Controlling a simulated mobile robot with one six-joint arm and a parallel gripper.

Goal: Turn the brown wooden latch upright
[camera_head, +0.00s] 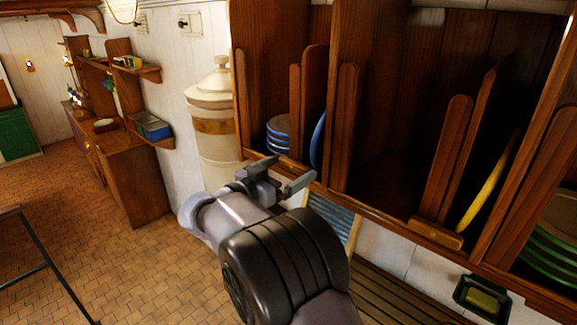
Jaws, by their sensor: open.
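The brown wooden latch (435,233) is a short, lighter brown bar on the lower front edge of the wooden rack (393,235). It lies roughly level along that edge, below two upright slats and left of a yellow plate. My gripper (283,175) is open and empty, in front of the rack's lower edge near its left part. It is well to the left of the latch and apart from it. My arm covers part of the wall and floor below the rack, but the latch is in clear view.
Stacked blue plates (278,133), a yellow plate (487,188) and green plates (552,245) stand in the rack's compartments. A black holder with a yellow block (484,299) is below the latch. A large cream container (214,125) stands left of the rack. Tiled floor lies open at left.

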